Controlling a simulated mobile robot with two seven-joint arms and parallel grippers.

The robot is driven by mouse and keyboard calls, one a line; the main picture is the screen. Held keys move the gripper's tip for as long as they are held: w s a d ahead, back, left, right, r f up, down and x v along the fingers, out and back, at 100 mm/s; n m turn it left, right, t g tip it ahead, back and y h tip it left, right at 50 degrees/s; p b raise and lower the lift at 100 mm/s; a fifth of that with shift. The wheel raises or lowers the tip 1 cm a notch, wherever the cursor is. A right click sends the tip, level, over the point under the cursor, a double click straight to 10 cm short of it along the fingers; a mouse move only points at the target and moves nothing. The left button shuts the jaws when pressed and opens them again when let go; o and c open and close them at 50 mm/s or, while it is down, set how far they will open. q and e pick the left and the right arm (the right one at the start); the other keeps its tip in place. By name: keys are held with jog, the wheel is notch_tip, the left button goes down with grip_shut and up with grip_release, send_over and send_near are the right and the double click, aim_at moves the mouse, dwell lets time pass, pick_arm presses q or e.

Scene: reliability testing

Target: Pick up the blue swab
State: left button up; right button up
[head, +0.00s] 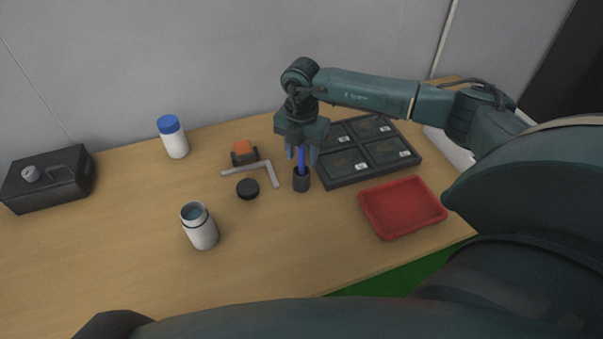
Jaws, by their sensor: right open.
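The blue swab (302,162) stands upright in a small dark round holder (301,181) on the wooden table. My right gripper (302,155) points down from above, with its fingers on either side of the swab's upper part. It is open, and I cannot tell whether a finger touches the swab. The swab's top is hidden by the gripper. My left gripper is not in view.
A black divided tray (345,181) lies right behind the holder, and a red tray (403,208) sits front right. An L-shaped grey piece (268,168), black lid (247,189), open white jar (202,233), blue-capped bottle (175,142) and black canister (50,183) stand left.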

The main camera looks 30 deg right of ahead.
jog(key=shift+f, duration=0.5)
jog(key=shift+r, duration=0.1)
jog(key=c, duration=0.5)
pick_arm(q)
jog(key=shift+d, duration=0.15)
pick_arm(e)
grip_shut()
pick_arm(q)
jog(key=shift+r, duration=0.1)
